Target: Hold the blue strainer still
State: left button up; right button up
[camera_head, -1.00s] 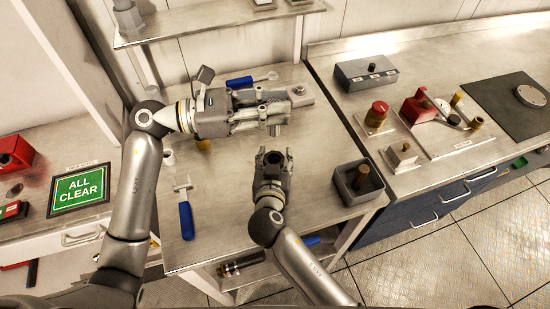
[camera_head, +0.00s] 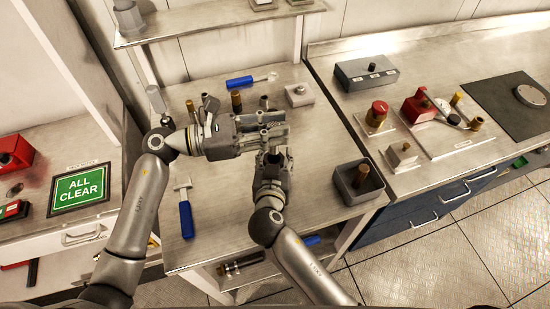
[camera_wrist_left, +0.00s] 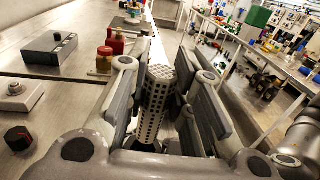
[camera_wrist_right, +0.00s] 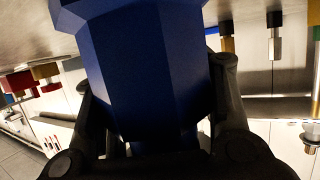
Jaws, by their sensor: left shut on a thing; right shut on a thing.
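A large, faceted blue body, the blue strainer (camera_wrist_right: 145,70), fills the middle of the right wrist view between the fingers. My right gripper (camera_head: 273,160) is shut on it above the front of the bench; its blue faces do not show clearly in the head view. My left gripper (camera_head: 284,130) is shut on a grey perforated cylinder (camera_wrist_left: 153,110), seen between its fingers in the left wrist view. In the head view the left gripper is just behind and above the right one, and overlaps it. Whether the cylinder touches the strainer is hidden.
A dark open box (camera_head: 342,190) with a brown cylinder stands right of my right gripper. Blue-handled tools lie at the left (camera_head: 186,217) and back (camera_head: 240,81). A grey block (camera_head: 299,94) sits at the back right.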

aim_at(274, 151)
pick_arm(q)
jog(key=shift+c, duration=0.9)
jog(key=shift+f, duration=1.65)
jog(key=shift+f, duration=1.55)
jog(key=shift+r, duration=0.15)
jog(key=shift+r, duration=1)
jog(key=shift+f, duration=1.1)
dwell(0.7)
